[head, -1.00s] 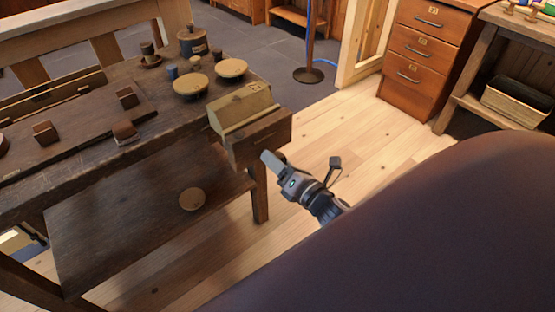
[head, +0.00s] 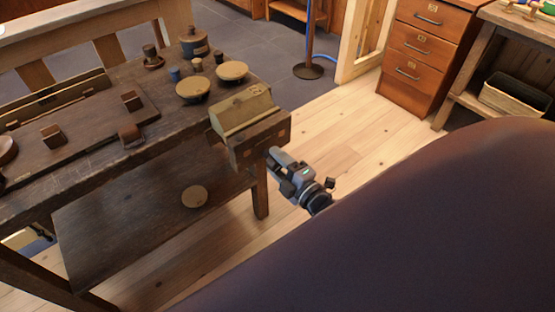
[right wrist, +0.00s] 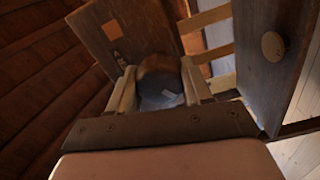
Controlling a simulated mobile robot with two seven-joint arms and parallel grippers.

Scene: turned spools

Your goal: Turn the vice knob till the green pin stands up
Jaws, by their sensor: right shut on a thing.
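The vice block (head: 262,138) sits at the right end of the dark wooden workbench. My right gripper (head: 274,152) is at the block's outer face, and its tips and the knob are hard to make out in the head view. In the right wrist view, the round brown knob (right wrist: 160,72) sits between the two fingers of my right gripper (right wrist: 160,90), which are shut on it. I cannot make out a green pin in either view. My left gripper is not in view.
A tan box (head: 243,110) lies on the bench end beside round-topped pieces (head: 232,70), a blue pot (head: 194,42) and several small blocks. A lower shelf (head: 140,235) holds a round disc (head: 194,196). The wooden floor (head: 345,140) right of the bench is clear.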

